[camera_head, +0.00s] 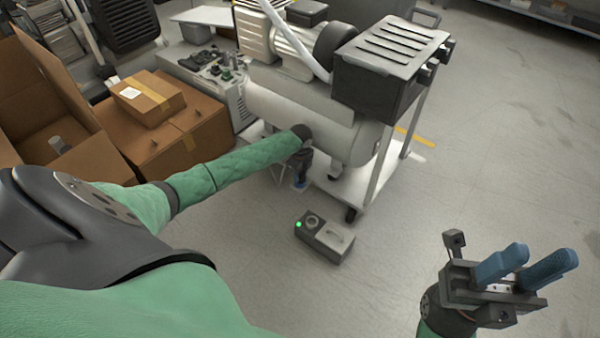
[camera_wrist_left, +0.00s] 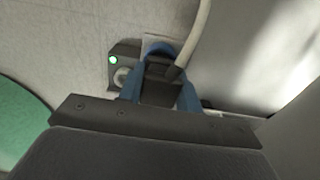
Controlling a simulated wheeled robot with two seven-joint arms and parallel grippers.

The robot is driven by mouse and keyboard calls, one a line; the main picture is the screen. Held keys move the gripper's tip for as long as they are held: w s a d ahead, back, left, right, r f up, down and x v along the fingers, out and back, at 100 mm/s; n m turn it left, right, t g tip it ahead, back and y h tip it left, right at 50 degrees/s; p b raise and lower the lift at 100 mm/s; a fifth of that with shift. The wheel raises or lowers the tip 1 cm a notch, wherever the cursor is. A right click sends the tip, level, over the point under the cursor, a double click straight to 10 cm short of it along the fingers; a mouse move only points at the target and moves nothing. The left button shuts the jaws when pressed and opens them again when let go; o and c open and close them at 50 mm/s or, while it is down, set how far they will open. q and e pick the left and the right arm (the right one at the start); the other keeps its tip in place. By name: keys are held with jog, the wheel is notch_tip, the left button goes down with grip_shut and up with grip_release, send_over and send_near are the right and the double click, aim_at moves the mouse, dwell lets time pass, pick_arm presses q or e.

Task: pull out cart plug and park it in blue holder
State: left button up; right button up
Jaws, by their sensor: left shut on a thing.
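My left gripper (camera_head: 299,180) reaches down beside the compressor cart (camera_head: 335,190), near its lower left corner. In the left wrist view, its blue fingers (camera_wrist_left: 160,95) are shut on a dark plug (camera_wrist_left: 160,80) with a pale cable running up from it. A blue curved piece (camera_wrist_left: 160,49), apparently the blue holder, shows just beyond the plug against a pale plate. I cannot tell whether the plug sits inside it or is apart from it. My right gripper (camera_head: 546,256) is open and empty at the lower right, far from the cart.
A grey floor box (camera_head: 326,240) with a green light and a round socket stands in front of the cart; it also shows in the left wrist view (camera_wrist_left: 121,54). Cardboard boxes (camera_head: 180,130) stand at left. The floor at right is clear.

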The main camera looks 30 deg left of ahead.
pick_arm(q)
jog(key=shift+f, duration=0.6)
dwell(0.8)
jog(key=o, duration=0.7)
